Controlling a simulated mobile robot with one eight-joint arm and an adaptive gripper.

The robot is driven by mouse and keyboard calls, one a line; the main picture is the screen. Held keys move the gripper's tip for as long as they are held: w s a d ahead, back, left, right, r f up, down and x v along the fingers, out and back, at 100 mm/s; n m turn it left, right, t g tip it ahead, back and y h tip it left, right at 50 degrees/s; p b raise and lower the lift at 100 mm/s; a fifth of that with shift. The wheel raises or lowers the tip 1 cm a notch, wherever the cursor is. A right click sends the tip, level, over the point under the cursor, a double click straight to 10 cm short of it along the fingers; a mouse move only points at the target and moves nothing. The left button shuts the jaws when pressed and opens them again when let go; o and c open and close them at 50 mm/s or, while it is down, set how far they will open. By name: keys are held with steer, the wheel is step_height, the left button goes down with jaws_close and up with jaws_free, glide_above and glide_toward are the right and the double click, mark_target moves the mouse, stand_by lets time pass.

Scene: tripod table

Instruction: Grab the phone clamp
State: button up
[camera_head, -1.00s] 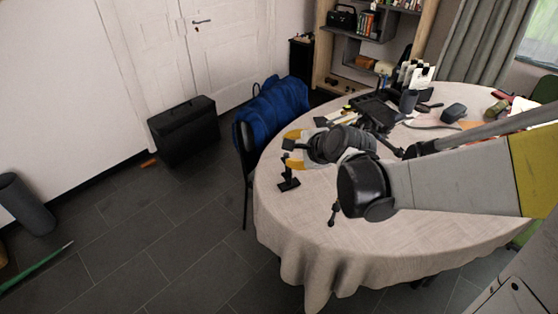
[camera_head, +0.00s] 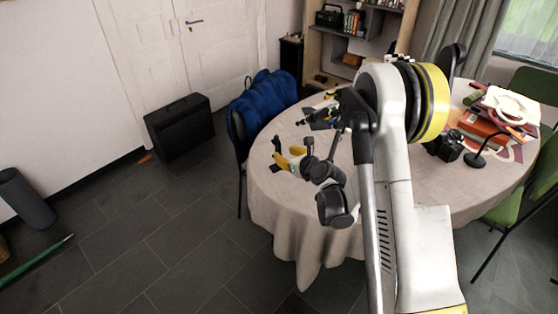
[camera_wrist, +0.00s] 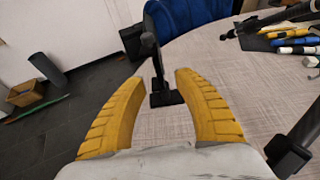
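The phone clamp is a small black stand with a flat base and a thin upright post. In the head view its top (camera_head: 277,144) shows at the table's left edge, just beyond my gripper (camera_head: 290,157), which hides its lower part. In the wrist view the phone clamp (camera_wrist: 157,62) stands upright ahead, its base (camera_wrist: 166,98) on the cloth. My gripper (camera_wrist: 160,84) is open there, with its yellow fingers on either side of the clamp's line and clear gaps beside the post. I see no contact.
The round table (camera_head: 262,187) has a pale cloth. A chair with a blue jacket (camera_head: 262,97) stands close behind the clamp. Markers and tools (camera_wrist: 290,38) lie to the right in the wrist view. Books (camera_head: 480,128) and a lamp (camera_head: 476,158) occupy the table's right side.

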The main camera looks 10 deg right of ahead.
mark_target(279, 149)
steer(key=b+x, duration=0.2)
steer(key=x, duration=0.3)
steer(key=shift+w+b, duration=0.3)
steer(key=shift+w, duration=0.05)
jaws_close()
